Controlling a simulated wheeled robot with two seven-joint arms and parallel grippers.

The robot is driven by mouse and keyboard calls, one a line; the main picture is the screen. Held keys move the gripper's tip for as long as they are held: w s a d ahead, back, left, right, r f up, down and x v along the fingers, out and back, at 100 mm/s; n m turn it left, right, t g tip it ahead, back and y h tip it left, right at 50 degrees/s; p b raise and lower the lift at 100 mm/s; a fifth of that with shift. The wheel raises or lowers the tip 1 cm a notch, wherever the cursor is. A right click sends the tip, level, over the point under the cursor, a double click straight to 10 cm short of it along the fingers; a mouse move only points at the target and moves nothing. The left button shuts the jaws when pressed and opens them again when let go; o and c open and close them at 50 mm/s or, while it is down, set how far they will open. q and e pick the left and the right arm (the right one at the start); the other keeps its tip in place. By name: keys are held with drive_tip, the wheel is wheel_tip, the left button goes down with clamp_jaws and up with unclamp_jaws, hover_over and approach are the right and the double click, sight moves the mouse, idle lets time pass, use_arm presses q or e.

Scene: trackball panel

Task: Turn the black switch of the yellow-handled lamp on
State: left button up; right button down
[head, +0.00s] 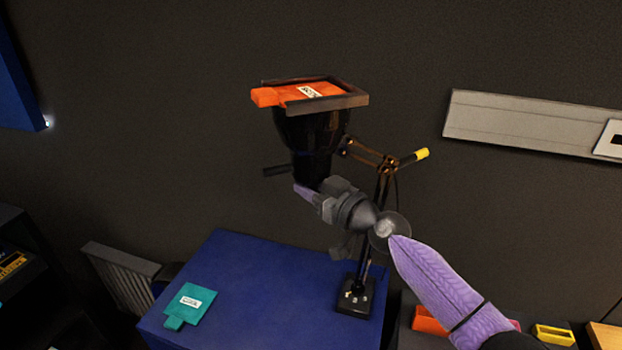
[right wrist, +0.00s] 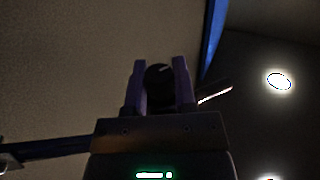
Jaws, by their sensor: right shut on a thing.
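The black lamp (head: 308,135) with the yellow-tipped handle (head: 421,154) stands on a blue surface, its head turned upward. A frame on top of the head holds an orange card (head: 312,90) with a white label. No light shows from the lamp. My right gripper (head: 306,190) is at the underside of the lamp head and hides the switch in the head view. My left gripper is not in view.
The lamp's base (head: 356,296) rests near the right edge of the blue tabletop (head: 255,300). A teal card (head: 191,303) lies at its left. A grey rail (head: 525,120) is on the dark wall. Orange and yellow bins (head: 553,335) sit at the lower right.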

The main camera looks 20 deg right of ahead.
drive_tip(key=m+h+p, duration=0.2)
drive_tip(key=h+p, duration=0.1)
drive_tip(key=p, duration=0.1)
drive_tip(key=m+t+h+p, duration=0.1)
drive_tip(key=m+h+p, duration=0.1)
drive_tip(key=h+p, duration=0.1)
drive_tip(key=m+t+h+p, duration=0.1)
drive_tip(key=m+h+p, duration=0.1)
drive_tip(key=p, duration=0.3)
drive_tip(key=shift+a+r+h, duration=0.1)
drive_tip(key=shift+r+h, duration=0.2)
drive_tip(key=shift+h, duration=0.1)
drive_tip(key=shift+f+m+h+p, duration=0.15)
drive_tip(key=shift+m+h+p, duration=0.3)
drive_tip(key=shift+h, duration=0.25)
drive_tip(key=m+h, duration=0.1)
drive_tip(key=h, duration=0.1)
drive_tip(key=shift+f+m+h, duration=0.15)
drive_tip(key=shift+m+h, duration=0.1)
drive_tip(key=shift+h, duration=0.05)
drive_tip(key=shift+f+m+g+h+b, duration=0.1)
drive_tip(key=shift+m+g+h+b, duration=0.4)
drive_tip(key=shift+m+h, duration=0.55)
drive_tip(key=shift+m+g+h, duration=0.35)
drive_tip(key=shift+g+h, duration=0.05)
drive_tip(key=shift+h, duration=0.75)
drive_tip(key=shift+c, duration=2.1)
unclamp_jaws()
